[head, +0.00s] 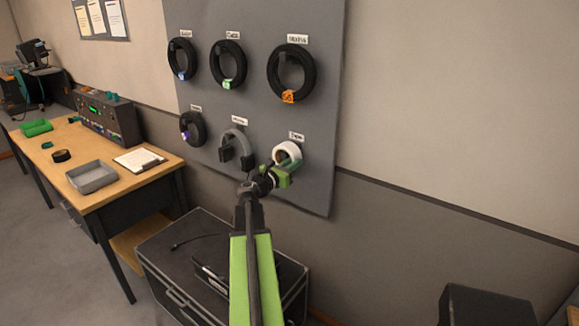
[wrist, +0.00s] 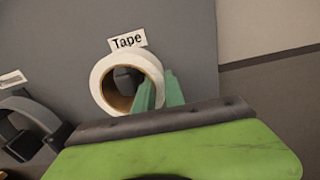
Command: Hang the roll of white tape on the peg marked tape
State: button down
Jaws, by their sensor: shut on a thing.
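The roll of white tape (head: 286,155) is at the lower right of the grey wall panel, just under a small label. In the wrist view the roll (wrist: 105,66) faces me, with its brown core showing and the label "Tape" (wrist: 127,40) right above it. My gripper (wrist: 160,92) is shut on the right side of the roll's ring, with one green finger inside the hole and one outside. A dark round shape, perhaps the peg (wrist: 127,78), shows inside the hole. I cannot tell how far the roll is over it.
Black cable coils (head: 291,73) hang on the grey panel (head: 318,185) above and left. Grey headphones (head: 236,146) hang close to the roll's left. A black case (head: 160,262) stands below. A wooden desk (head: 115,187) with a grey tray (head: 92,179) is at left.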

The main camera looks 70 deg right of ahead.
jog(key=shift+x, duration=0.9)
jog(key=shift+d+f+b, duration=0.45)
jog(key=shift+f+b, duration=0.6)
jog(key=c, duration=1.3)
grip_release()
